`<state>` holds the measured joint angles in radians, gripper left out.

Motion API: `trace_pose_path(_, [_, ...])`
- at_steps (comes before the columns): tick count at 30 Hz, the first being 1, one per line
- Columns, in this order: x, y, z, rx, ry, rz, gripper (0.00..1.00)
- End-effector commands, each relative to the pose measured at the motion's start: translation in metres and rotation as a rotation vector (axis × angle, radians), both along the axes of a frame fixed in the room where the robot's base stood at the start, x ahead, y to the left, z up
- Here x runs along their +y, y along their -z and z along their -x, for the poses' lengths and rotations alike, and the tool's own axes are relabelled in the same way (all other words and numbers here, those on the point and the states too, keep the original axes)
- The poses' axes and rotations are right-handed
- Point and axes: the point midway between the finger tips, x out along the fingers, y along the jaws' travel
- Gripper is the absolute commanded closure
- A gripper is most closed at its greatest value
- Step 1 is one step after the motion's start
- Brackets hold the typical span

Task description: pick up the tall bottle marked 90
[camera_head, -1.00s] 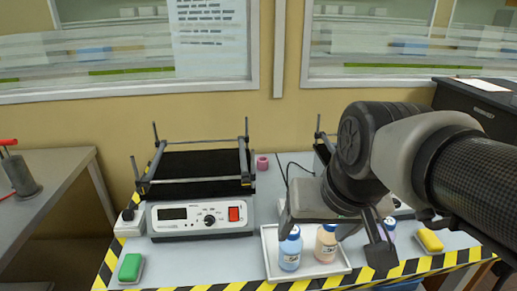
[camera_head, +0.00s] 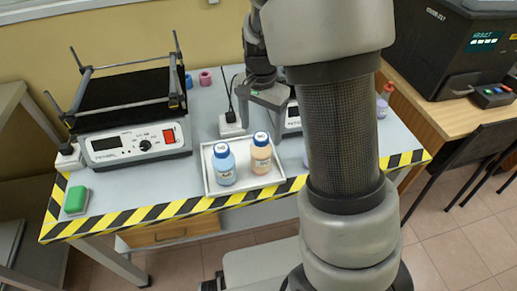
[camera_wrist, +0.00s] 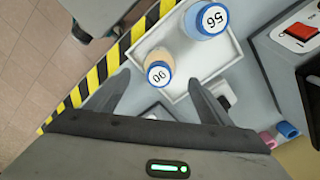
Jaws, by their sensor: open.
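Two bottles stand upright in a white tray (camera_head: 209,179). One has blue contents (camera_head: 223,165); the other, the orange-filled bottle (camera_head: 261,156), stands to its right. Both have white cap tops with blue rims. In the wrist view, the blue bottle's cap (camera_wrist: 210,19) reads like 56, or 95 upside down. The orange bottle's cap (camera_wrist: 159,75) reads like 00 or 90; I cannot tell which. My gripper (camera_head: 262,100) is open and empty behind the orange bottle in the head view. In the wrist view, its fingers (camera_wrist: 157,80) appear on either side of that cap, with no contact visible.
A shaker device (camera_head: 135,142) stands left of the tray, with a green sponge (camera_head: 76,200) near the front left. Blue (camera_head: 189,82) and pink (camera_head: 205,79) rings lie behind. A red-capped bottle (camera_head: 384,98) stands right of my arm. My arm hides part of the table.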

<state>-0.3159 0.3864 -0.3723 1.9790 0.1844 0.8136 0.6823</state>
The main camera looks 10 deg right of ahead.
Motion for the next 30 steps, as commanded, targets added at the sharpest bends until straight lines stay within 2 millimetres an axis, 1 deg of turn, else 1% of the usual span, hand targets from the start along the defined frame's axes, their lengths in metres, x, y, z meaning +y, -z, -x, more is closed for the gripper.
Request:
trace_pose_path(1, [-0.001,0.015,0.001,0.004,0.000,0.001,0.26])
trace_pose_path(3, [-0.001,0.031,0.001,0.004,0.002,0.001,0.26])
trace_pose_path(6, [-0.001,0.050,0.001,0.004,0.000,0.001,0.26])
trace_pose_path(9, [0.000,0.064,0.001,0.001,0.000,0.000,0.26])
trace_pose_path(17, [0.000,0.078,0.001,-0.001,-0.002,-0.001,0.26])
trace_pose_path(20, [0.000,0.090,0.002,0.001,-0.001,0.000,0.26])
trace_pose_path(25, [0.000,0.116,0.004,0.002,0.000,0.001,0.26])
trace_pose_path(27, [0.000,0.123,0.003,0.001,0.000,0.000,0.26])
trace_pose_path(30, [0.000,0.125,0.003,-0.001,-0.001,0.000,0.26])
